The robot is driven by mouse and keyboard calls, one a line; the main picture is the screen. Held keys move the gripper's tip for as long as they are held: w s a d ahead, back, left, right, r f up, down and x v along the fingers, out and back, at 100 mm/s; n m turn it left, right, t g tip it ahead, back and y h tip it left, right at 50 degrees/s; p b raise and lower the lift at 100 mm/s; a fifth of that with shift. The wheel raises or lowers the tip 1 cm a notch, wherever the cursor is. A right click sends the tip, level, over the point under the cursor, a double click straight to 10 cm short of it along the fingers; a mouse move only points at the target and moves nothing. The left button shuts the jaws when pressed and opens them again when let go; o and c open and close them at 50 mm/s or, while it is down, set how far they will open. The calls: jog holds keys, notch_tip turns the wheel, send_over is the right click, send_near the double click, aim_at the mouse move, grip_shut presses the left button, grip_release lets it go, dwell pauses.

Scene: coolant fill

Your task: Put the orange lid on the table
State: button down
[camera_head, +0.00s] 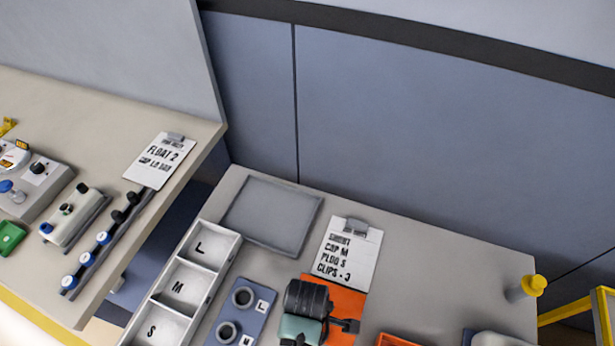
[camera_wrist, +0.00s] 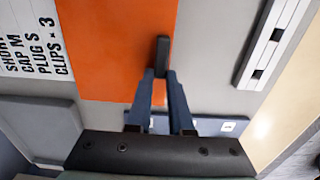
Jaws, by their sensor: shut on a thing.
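The orange lid (camera_head: 349,303) is a flat orange panel over the table (camera_head: 420,270), partly hidden behind my gripper (camera_head: 348,326) in the head view. In the wrist view the orange lid (camera_wrist: 115,45) fills the upper middle, with a dark upright bar (camera_wrist: 163,50) on it. My gripper (camera_wrist: 160,76) has its two fingers closed together on this bar, which looks like the lid's handle. I cannot tell whether the lid touches the table or is held just above it.
A clipboard (camera_head: 349,255) lies close behind the lid. A grey tray (camera_head: 270,212), a white bin (camera_head: 186,282) marked L, M, S and a blue holder (camera_head: 240,310) are to the left. A yellow-capped thing (camera_head: 527,288) stands at the right edge. Bare tabletop lies between.

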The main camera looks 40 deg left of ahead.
jog(key=shift+f, duration=1)
jog(key=shift+f, duration=0.1)
jog(key=c, duration=0.8)
grip_release()
